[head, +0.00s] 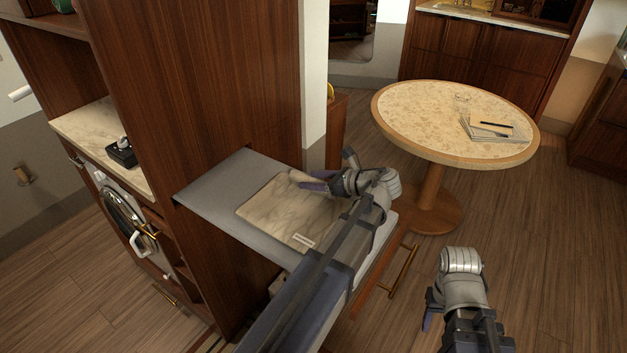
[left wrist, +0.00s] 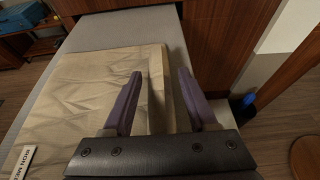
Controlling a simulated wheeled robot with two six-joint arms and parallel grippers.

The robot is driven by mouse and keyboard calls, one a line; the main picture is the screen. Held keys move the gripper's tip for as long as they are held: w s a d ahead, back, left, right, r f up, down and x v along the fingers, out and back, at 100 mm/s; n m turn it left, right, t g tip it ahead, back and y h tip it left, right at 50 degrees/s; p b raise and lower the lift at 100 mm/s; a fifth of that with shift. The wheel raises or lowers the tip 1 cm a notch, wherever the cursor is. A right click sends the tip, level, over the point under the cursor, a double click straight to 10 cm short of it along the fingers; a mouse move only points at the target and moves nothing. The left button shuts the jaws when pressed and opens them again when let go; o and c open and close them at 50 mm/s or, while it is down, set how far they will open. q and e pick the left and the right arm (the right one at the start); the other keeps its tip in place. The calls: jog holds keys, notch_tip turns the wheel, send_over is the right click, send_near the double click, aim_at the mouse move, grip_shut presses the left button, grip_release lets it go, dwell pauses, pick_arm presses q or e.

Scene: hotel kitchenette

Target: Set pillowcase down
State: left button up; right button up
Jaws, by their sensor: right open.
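The pillowcase (head: 285,210) is a flat beige cloth with a small white label. It lies on the grey pull-out board (head: 220,200). It also fills much of the left wrist view (left wrist: 90,85), where its edge runs between my left fingers. My left gripper (head: 330,172) is over the far right edge of the pillowcase, its fingers (left wrist: 160,95) spread apart. I cannot tell whether a finger touches the cloth. My left arm hides the right part of the board. My right gripper (head: 433,308) is open at the lower right, away from the cloth.
A round table (head: 430,120) with papers and a pen stands at the back right. A tall wooden cabinet (head: 200,80) rises behind the board. A washing machine (head: 125,210) is at the left. The wooden floor at the right is clear.

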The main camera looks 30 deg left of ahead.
pick_arm(q)
jog(key=shift+o, duration=0.4)
jog(key=shift+r, duration=0.1)
jog(key=shift+d+r+p, duration=0.2)
jog(key=shift+p, duration=0.1)
jog(key=p+v, duration=0.4)
jog(key=v, duration=0.6)
jog(key=shift+d, duration=0.2)
jog(key=shift+s+d+r, duration=0.1)
jog(key=shift+d+r, duration=0.05)
jog(key=shift+d, duration=0.35)
